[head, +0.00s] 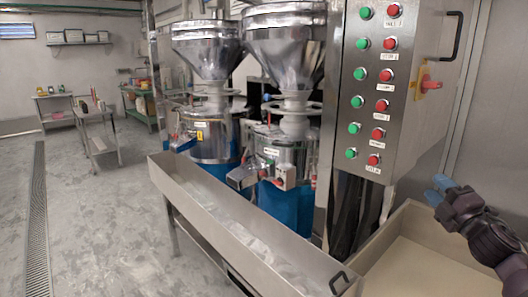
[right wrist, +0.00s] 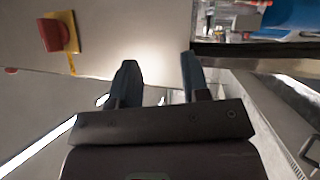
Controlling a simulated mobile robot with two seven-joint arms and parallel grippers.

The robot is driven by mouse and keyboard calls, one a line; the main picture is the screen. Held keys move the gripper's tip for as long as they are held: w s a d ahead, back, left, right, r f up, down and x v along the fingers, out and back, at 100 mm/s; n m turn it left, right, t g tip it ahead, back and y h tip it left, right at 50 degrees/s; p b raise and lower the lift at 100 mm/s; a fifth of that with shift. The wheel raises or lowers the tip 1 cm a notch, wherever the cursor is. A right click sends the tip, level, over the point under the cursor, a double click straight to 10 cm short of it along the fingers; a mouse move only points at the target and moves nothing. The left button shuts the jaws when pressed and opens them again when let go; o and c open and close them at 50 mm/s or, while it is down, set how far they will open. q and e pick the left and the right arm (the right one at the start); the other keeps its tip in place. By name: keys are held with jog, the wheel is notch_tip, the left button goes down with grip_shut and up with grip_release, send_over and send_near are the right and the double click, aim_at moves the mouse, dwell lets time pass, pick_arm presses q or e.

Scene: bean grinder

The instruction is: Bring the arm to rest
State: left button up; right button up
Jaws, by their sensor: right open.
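My right gripper (head: 438,190) is at the right of the head view, in front of the steel wall and above the tray on the right. Its blue-grey fingers are apart and hold nothing. In the right wrist view, the open fingers (right wrist: 158,80) point toward the side of the control cabinet (right wrist: 150,30). A gap shows between the fingers. My left gripper is not in the head view. The control cabinet (head: 345,107) stands left of the right gripper, with columns of green and red buttons on its front.
A red switch on a yellow plate (head: 430,85) and a black handle (head: 455,37) stick out from the cabinet. Two grinders with funnels (head: 285,45) (head: 205,52) stand behind a long steel trough (head: 225,215). A wide tray (head: 385,250) lies below the right arm. Open floor (head: 100,220) is at the left.

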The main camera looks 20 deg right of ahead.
jog(key=s+a+f+m+g+p, duration=0.1)
jog(key=s+a+f+m+g, duration=0.35)
jog(key=f, duration=0.65)
jog(key=s+a+f+m+g+p, duration=0.1)
jog(key=s+a+f+m+g, duration=0.1)
jog(key=s+a+f+m, duration=0.65)
jog(key=s+a+f+m+g+y+p, duration=0.1)
jog(key=s+a+f+m+g+p, duration=0.1)
jog(key=s+a+f, duration=1.1)
jog(key=shift+s+a+f+m+g, duration=0.4)
jog(key=shift+s+a+m+g, duration=0.45)
jog(key=shift+s+a+m, duration=0.3)
jog(key=shift+w+a+n, duration=0.1)
jog(key=shift+n, duration=0.15)
